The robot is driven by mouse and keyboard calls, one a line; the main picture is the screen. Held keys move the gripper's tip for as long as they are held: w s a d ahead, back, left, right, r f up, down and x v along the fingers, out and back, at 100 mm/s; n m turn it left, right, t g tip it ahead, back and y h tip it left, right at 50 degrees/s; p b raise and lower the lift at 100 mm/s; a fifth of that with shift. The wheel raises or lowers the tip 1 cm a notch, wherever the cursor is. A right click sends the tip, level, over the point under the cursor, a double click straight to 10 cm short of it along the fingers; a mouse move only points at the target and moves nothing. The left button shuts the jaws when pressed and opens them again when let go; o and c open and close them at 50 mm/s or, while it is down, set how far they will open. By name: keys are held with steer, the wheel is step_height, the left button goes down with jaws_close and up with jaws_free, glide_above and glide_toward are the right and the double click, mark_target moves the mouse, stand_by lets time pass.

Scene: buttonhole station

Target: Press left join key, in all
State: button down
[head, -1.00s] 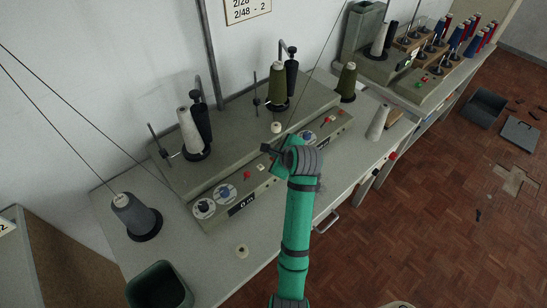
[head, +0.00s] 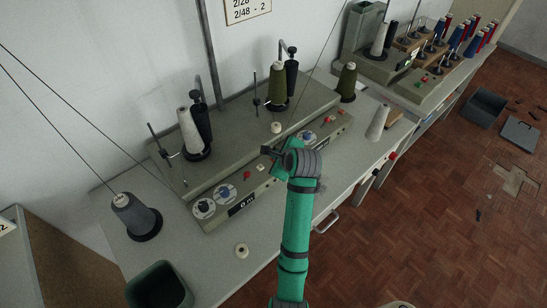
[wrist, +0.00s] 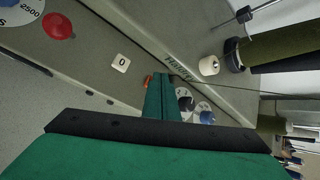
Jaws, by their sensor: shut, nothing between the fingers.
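My gripper (head: 268,151) is shut and empty, over the middle of the grey machine's front panel (head: 225,205). In the wrist view its green fingers (wrist: 162,80) lie close together. A small orange-red key (wrist: 149,80) shows right beside the fingertips, partly hidden by them; I cannot tell whether they touch it. To its left on the panel are a pale square key marked 0 (wrist: 121,63) and a round red button (wrist: 58,25). In the head view the red button (head: 247,175) and pale key (head: 260,167) sit left of my gripper. No readable label says which is the join key.
Thread cones stand on the machine, including an olive one (head: 277,88) and a white one (head: 190,130). A grey cone (head: 134,215) and a dark green bin (head: 160,287) are at the table's left. A small spool (head: 242,250) lies in front of the panel.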

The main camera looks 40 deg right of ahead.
stand_by(0.4)
steer(key=shift+r, duration=0.9)
steer(key=shift+r, duration=0.1)
step_height(320, 180, up, 5)
steer(key=shift+f, duration=0.1)
stand_by(1.0)
